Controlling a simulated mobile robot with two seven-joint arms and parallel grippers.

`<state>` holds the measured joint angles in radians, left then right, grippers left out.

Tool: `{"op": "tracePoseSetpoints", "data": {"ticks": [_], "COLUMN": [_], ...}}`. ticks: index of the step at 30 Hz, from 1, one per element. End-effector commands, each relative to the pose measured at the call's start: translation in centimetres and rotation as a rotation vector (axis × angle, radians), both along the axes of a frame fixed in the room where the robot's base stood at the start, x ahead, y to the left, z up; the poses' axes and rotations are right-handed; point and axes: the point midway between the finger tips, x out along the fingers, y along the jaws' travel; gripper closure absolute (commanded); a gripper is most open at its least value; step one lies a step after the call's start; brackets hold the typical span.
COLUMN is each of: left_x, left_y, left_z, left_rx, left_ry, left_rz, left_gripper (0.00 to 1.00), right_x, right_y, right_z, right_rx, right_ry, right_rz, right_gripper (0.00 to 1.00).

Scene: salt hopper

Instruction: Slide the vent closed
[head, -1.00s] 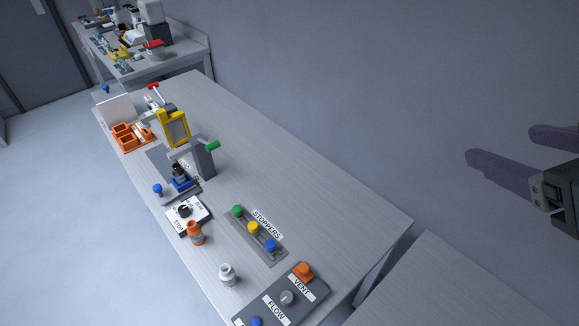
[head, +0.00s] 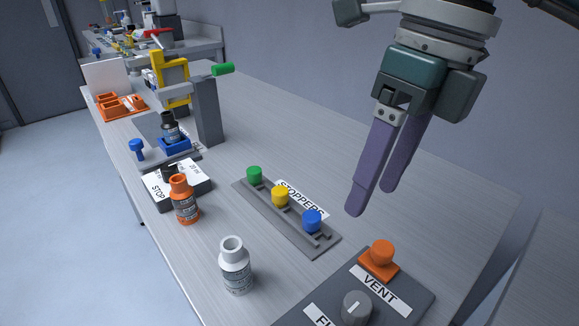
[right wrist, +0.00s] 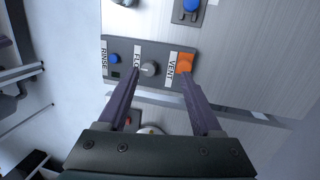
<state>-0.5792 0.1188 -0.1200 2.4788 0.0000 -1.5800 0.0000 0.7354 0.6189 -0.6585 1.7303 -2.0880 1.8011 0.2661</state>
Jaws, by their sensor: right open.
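The vent is an orange knob (head: 382,252) on an orange slider plate, on the grey panel (head: 418,297) beside a white VENT label (head: 381,290). The orange vent also shows in the right wrist view (right wrist: 185,62), close to the tip of the right-hand finger. My right gripper (head: 372,200) is open and empty, its purple fingers pointing down, above and behind the vent in the head view. In the right wrist view its fingers (right wrist: 157,85) are spread apart over the panel. My left gripper is not in view.
A grey knob (head: 356,307) sits next to the vent on the panel. A rack (head: 322,247) with green, yellow and blue stoppers lies to the left. A white bottle (head: 235,265) and an orange bottle (head: 183,200) stand near the table's front edge.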

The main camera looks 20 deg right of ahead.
Motion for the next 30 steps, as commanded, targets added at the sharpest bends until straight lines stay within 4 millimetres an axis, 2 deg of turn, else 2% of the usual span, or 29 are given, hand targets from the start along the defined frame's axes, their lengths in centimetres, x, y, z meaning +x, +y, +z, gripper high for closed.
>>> {"op": "tracePoseSetpoints", "data": {"ticks": [1,3,6,8,18,21,25,30], "left_x": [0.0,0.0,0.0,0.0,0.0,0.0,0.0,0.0], "left_y": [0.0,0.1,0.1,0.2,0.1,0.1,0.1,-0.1], "left_z": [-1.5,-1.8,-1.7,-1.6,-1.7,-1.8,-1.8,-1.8], "left_rx": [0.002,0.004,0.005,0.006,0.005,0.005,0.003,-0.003], "left_ry": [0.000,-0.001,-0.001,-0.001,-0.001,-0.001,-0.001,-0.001], "left_rz": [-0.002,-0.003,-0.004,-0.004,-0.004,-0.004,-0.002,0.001], "left_gripper": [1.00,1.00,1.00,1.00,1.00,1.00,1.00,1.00], "right_x": [0.1,0.0,-0.1,-0.1,-0.2,-0.1,-0.1,-0.1], "right_y": [-1.9,-3.5,-4.4,-4.4,-4.2,-4.2,-4.2,-4.2], "right_z": [-1.2,-1.3,-1.6,-2.2,-8.4,-9.8,-10.7,-10.9], "right_rx": [-0.075,-0.143,-0.179,-0.181,-0.176,-0.175,-0.174,-0.175], "right_ry": [0.011,0.029,0.041,0.043,0.043,0.041,0.039,0.038], "right_rz": [-0.023,-0.044,-0.057,-0.058,-0.054,-0.055,-0.054,-0.053], "right_gripper": [0.33,0.33,0.33,0.33,0.33,0.33,0.33,0.33]}}
